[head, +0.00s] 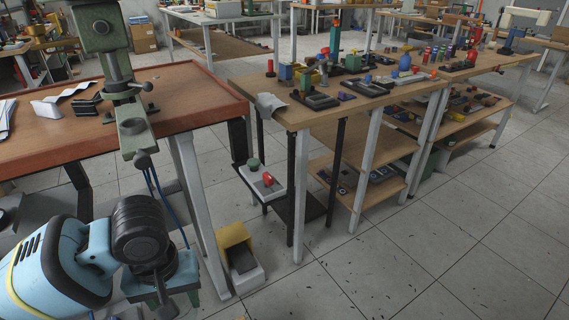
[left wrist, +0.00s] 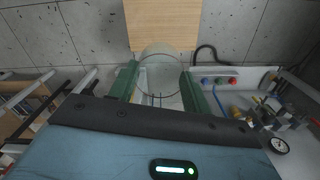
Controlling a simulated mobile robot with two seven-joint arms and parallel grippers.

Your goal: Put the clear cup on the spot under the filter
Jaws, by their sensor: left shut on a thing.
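In the left wrist view my left gripper (left wrist: 159,73) has two green fingers shut on a clear cup (left wrist: 160,88). The cup is a transparent round vessel, with its rim showing between the fingers. Thin blue lines show through it. To the right is a white panel (left wrist: 225,75) with red and blue knobs, hoses and metal fittings (left wrist: 262,113). I cannot make out which part is the filter, nor the spot under it. The cup is not clearly seen in the head view. My right gripper is in neither view.
A wooden board (left wrist: 163,25) lies beyond the cup in the wrist view, and a round gauge (left wrist: 279,147) at lower right. In the head view a red-brown table (head: 185,95) stands left, a long cluttered workbench (head: 325,118) in the middle, and open tiled floor (head: 450,235) right.

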